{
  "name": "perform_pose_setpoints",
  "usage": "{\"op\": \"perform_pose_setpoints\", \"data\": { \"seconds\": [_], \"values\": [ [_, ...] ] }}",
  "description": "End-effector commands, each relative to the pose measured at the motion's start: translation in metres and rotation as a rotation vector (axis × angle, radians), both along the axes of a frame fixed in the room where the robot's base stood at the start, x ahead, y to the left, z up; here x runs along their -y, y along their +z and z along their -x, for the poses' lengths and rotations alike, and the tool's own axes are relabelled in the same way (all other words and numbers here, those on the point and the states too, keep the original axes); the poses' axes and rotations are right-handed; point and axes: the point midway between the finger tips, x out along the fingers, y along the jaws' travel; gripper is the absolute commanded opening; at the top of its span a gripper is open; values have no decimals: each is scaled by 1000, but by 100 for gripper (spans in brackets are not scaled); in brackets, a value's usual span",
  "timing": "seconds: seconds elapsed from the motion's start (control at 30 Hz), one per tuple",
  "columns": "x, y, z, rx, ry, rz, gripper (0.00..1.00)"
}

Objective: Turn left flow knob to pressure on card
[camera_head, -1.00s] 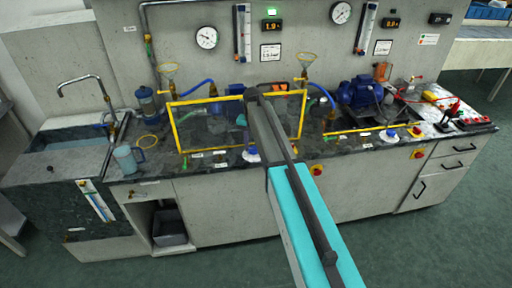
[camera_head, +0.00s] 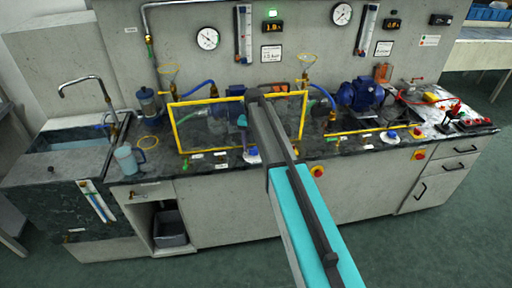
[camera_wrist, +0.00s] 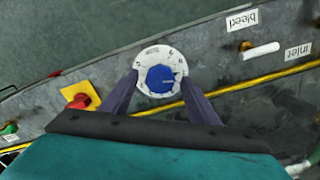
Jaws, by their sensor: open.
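The left flow knob (camera_wrist: 160,79) is blue on a round white dial with black marks. In the wrist view it lies between and just beyond the tips of my gripper (camera_wrist: 158,88), which is open; I cannot tell whether the fingers touch it. In the head view the knob's white dial (camera_head: 251,156) shows at the counter's front edge, partly hidden by my arm. The left card (camera_head: 271,53) hangs on the back wall below a green-lit display; its writing is too small to read. A round gauge (camera_head: 207,38) is on the wall to its left.
A yellow frame (camera_head: 180,128) stands behind the knob. A red button on a yellow plate (camera_wrist: 80,101) is beside the knob in the wrist view, with a white bleed handle (camera_wrist: 261,50) on the other side. Another blue knob (camera_head: 389,135) is further right.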

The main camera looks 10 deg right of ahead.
Motion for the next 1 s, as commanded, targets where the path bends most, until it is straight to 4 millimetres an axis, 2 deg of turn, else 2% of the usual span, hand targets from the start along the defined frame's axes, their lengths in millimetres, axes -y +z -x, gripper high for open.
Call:
{"op": "perform_pose_setpoints", "data": {
  "seconds": [0.17,0.37,1.0],
  "values": [
    [0,7,0,1,0,0,55],
    [0,26,0,1,0,0,55],
    [0,109,-1,2,0,0,55]
  ]
}}
